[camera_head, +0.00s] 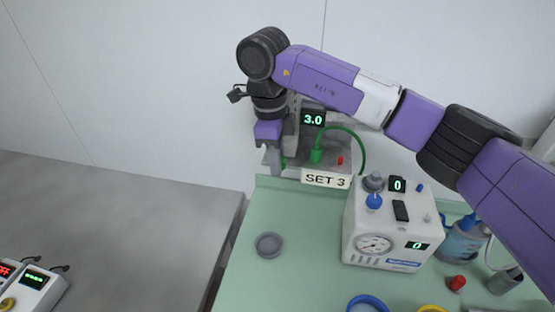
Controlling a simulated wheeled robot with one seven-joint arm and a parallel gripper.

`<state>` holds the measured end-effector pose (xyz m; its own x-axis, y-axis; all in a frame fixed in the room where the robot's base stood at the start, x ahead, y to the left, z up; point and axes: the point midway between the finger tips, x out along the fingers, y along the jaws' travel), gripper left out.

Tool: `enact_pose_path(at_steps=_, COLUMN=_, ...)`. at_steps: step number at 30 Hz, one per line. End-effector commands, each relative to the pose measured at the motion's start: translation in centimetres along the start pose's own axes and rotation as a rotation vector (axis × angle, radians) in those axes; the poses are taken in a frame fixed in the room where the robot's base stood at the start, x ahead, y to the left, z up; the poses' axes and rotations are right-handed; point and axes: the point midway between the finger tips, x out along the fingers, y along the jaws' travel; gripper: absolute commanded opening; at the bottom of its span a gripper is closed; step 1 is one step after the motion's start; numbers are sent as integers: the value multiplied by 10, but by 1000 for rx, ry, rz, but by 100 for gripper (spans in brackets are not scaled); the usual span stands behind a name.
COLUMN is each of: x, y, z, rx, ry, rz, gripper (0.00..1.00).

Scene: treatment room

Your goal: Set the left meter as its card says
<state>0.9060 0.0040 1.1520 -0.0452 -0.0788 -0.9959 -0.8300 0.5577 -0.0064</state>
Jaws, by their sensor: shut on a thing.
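The left meter (339,150) is a grey unit at the back of the green table, with a green hose fitting and a lit display (313,119) reading 3.0. Its card (326,179) in front reads "SET 3". My gripper (272,155) points down at the left side of this meter. Its jaws are shut on a part there, seemingly the meter's knob, which the gripper and wrist mostly hide.
A white device (390,230) with a dial gauge and two displays reading 0 stands right of the card. A grey round cap (268,245) lies on the green table (245,285). A blue-capped bottle (462,240) and red cap (457,283) are at right.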

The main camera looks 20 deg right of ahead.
Motion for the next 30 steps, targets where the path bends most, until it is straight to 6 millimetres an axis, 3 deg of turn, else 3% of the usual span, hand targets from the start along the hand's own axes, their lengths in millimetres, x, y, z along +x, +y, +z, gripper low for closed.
enact_pose_path(at_steps=1, x=5, y=7, z=2, rx=-11, ry=8, rz=17, gripper=0)
enact_pose_path(at_steps=11, x=6, y=8, z=2, rx=-12, ry=10, rz=18, gripper=0)
enact_pose_path(at_steps=12, x=6, y=8, z=2, rx=-12, ry=10, rz=18, gripper=26)
enact_pose_path(at_steps=15, x=5, y=7, z=2, rx=-12, ry=9, rz=17, gripper=40)
enact_pose_path(at_steps=30, x=4, y=4, z=2, rx=-6, ry=2, rz=10, gripper=40)
